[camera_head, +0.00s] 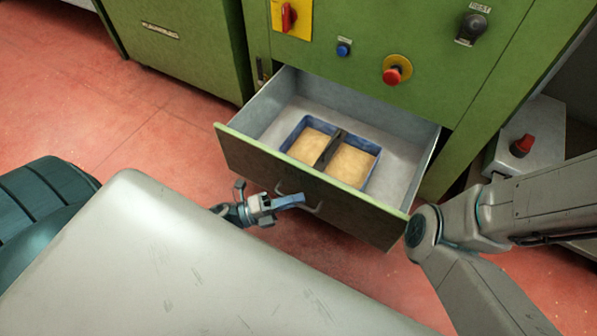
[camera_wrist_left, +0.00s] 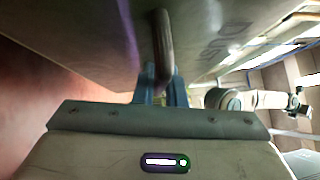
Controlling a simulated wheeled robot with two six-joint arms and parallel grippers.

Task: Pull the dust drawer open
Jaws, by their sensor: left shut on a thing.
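The dust drawer (camera_head: 248,154) has a green front and grey metal sides, and stands well out of the green cabinet. A blue-rimmed tray (camera_head: 372,173) with a dark middle bar and tan dust lies inside it. My left gripper (camera_head: 293,201) is at the drawer's front, shut on the metal handle (camera_head: 314,209). In the left wrist view the handle (camera_wrist_left: 163,45) runs down between the blue fingers (camera_wrist_left: 160,92). My right arm reaches in at the right of the head view, its gripper out of that view. A small, dark arm end (camera_wrist_left: 297,103) shows in the left wrist view, its jaws unclear.
The cabinet face (camera_head: 350,20) carries a red emergency knob (camera_head: 397,70), a blue button (camera_head: 343,49), a black knob (camera_head: 471,29) and a red switch (camera_head: 288,16). A grey box with a red knob (camera_head: 521,146) stands at right. Red floor (camera_head: 130,130) is clear at left.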

